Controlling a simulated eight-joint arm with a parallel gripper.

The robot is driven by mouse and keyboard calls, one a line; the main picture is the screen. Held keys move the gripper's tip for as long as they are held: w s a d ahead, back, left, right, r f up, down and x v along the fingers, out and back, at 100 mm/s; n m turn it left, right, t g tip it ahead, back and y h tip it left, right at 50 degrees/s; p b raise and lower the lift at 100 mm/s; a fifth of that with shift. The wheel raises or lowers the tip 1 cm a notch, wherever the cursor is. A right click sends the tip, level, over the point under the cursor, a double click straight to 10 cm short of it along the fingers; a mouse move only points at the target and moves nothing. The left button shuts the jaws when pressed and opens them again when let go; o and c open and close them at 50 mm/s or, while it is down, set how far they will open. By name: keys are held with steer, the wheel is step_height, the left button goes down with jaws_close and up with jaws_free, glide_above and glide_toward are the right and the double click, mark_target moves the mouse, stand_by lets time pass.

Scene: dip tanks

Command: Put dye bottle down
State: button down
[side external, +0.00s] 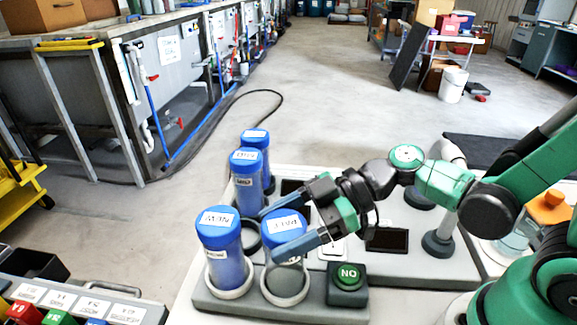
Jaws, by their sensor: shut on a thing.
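The held dye bottle (284,224) has a blue lid with a white label and a greyish lower body. It stands about upright over the front right ring holder (286,299) of the grey base. Its lower end is within the ring's outline; I cannot tell if it rests on the bottom. My gripper (270,236) comes from the right, its blue fingers on either side of the bottle, shut on it below the lid. A second blue-lidded bottle (222,255) stands in the ring directly to the left.
Two more blue-lidded bottles (246,180) (256,140) stand behind. An empty-looking dark ring (250,236) lies behind the held bottle. A tray of coloured labelled blocks (85,308) is at the lower left.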

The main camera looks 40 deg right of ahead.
steer(key=shift+f, duration=0.15)
jaws_free()
